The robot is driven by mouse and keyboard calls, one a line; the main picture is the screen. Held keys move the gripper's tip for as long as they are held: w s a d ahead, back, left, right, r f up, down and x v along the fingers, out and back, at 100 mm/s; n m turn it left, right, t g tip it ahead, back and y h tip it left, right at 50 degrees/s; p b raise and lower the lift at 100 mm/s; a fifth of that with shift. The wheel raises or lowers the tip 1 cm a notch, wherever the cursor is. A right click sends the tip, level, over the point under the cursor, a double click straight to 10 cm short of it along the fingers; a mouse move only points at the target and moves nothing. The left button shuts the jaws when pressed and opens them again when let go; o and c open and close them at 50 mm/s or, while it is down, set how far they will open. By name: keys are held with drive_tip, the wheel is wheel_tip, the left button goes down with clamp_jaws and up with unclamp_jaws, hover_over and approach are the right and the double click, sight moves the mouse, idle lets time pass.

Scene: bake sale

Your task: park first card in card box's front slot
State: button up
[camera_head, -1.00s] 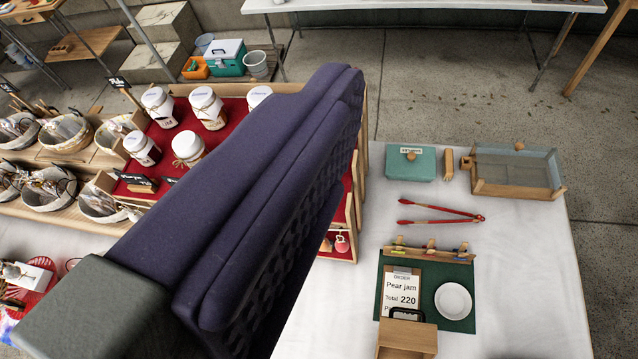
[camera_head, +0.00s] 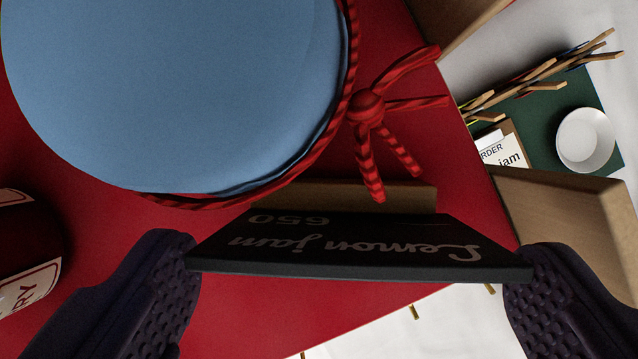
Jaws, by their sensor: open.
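A black card (camera_head: 400,247) reading "Lemon jam 650" appears upside down at the lower middle. It stands against a wooden holder (camera_head: 410,195) on red cloth. My gripper (camera_head: 358,262) is open, with one dark padded finger at each end of the card. The left finger looks very close to the card's left end and the right finger close to its right end; I cannot tell if they touch. A wooden box (camera_head: 580,215) is partly in view at the right edge; I cannot tell if it is the card box. No front slot can be made out.
A large jar with a blue cloth lid (camera_head: 180,90) and red cord bow (camera_head: 368,108) stands just behind the card. A dark labelled jar (camera_head: 30,250) is at left. A white bowl (camera_head: 586,140) and order clipboard (camera_head: 503,152) lie on a green mat (camera_head: 540,115) at right.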

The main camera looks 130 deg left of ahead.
sight(352, 236)
drive_tip(key=x, duration=0.2)
drive_tip(key=shift+w+f, duration=0.2)
drive_tip(key=shift+s, duration=0.1)
drive_tip(key=c, duration=0.7)
drive_tip(key=shift+o, duration=0.2)
drive_tip(key=shift+r, duration=0.15)
